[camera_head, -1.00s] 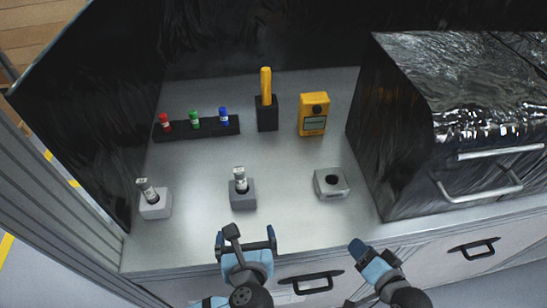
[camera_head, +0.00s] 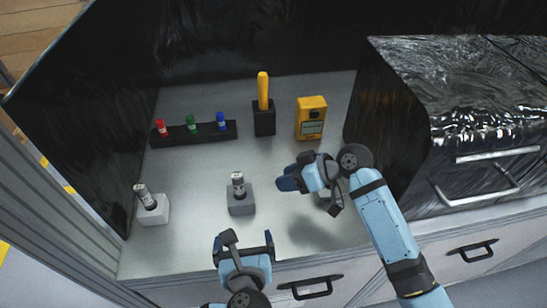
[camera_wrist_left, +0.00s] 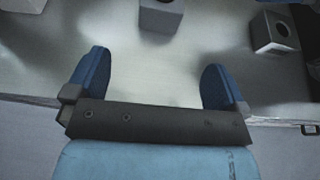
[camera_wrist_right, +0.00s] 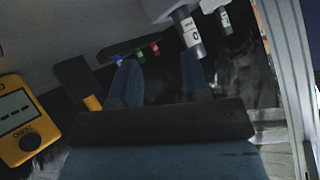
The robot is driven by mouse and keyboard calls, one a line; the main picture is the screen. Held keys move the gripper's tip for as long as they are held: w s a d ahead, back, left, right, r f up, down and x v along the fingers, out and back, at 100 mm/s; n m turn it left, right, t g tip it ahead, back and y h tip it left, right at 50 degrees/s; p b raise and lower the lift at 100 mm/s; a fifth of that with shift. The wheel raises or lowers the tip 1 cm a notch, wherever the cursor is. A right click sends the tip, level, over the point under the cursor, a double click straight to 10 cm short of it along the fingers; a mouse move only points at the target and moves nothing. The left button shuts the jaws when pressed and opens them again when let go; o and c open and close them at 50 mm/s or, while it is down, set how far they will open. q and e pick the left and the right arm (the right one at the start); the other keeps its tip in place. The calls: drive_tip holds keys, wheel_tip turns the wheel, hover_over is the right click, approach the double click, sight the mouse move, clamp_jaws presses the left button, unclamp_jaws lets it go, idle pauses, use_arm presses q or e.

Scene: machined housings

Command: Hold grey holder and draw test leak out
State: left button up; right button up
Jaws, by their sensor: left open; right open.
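The grey holder (camera_head: 240,203) is a dark grey block standing mid-bench. The test leak (camera_head: 238,183), a small dark cylinder with a white label and grey top, stands upright in it. In the right wrist view the test leak (camera_wrist_right: 188,34) is beyond the fingers, apart from them. My left gripper (camera_head: 243,241) is open and empty at the bench's front edge, in front of the holder. The left wrist view shows the holder (camera_wrist_left: 160,17) ahead, beyond the fingertips. My right gripper (camera_head: 310,194) is open and empty above the bench, right of the holder.
A paler block (camera_head: 153,211) with a similar cylinder stands left. A block with a round hole (camera_wrist_left: 274,34) is mostly hidden behind my right gripper in the head view. Behind are a black rack (camera_head: 205,131) with coloured vials, a yellow-handled tool (camera_head: 263,92) and a yellow meter (camera_head: 311,115).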

sight(241, 208)
use_arm(q)
drive_tip(key=shift+s+d, duration=0.1)
drive_tip(key=shift+s, duration=0.05)
drive_tip(key=shift+w+f, duration=0.1)
drive_tip(key=shift+w, duration=0.25)
drive_tip(key=x, duration=1.3)
use_arm(e)
drive_tip(key=w+a+r+n+g, duration=0.1)
drive_tip(key=a+r+n+g, duration=0.2)
drive_tip(key=r+n, duration=0.2)
drive_tip(key=n, duration=0.3)
drive_tip(key=shift+a+n+g+h, duration=0.3)
drive_tip(key=shift+g, duration=0.1)
drive_tip(key=shift+w+r, duration=0.1)
use_arm(q)
drive_tip(key=c, duration=1)
